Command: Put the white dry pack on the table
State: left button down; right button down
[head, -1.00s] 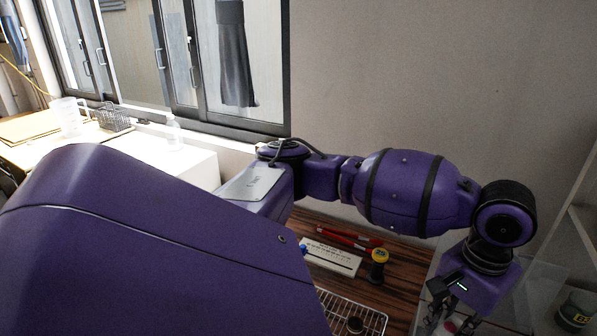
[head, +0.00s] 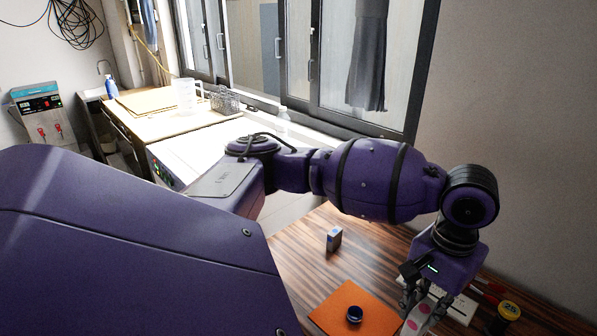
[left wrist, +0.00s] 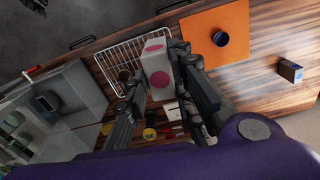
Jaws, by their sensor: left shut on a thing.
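My left gripper (head: 424,298) is shut on the white dry pack, a pale block with pink round spots (head: 419,318). In the left wrist view the pack (left wrist: 158,68) sits between the two fingers of the left gripper (left wrist: 153,75). It appears held above the brown wooden table (head: 300,255), near the wire rack (left wrist: 109,57) and to one side of the orange mat (left wrist: 202,35). Part of the pack is cut off or hidden by the fingers in the head view. My right gripper is not in view.
A dark blue round container (head: 355,314) sits on the orange mat. A small blue-white box (head: 334,239) stands farther back. A yellow-topped item (head: 509,310) and red tools (head: 487,290) lie at right. Bare wood shows around the small box.

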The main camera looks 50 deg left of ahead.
aim_at(312, 266)
jog(key=j+u, duration=0.1)
jog(key=j, duration=0.5)
jog(key=i+j+u, duration=0.1)
jog(key=j, duration=0.5)
jog(key=i+j+u, duration=0.1)
jog(key=j, duration=0.45)
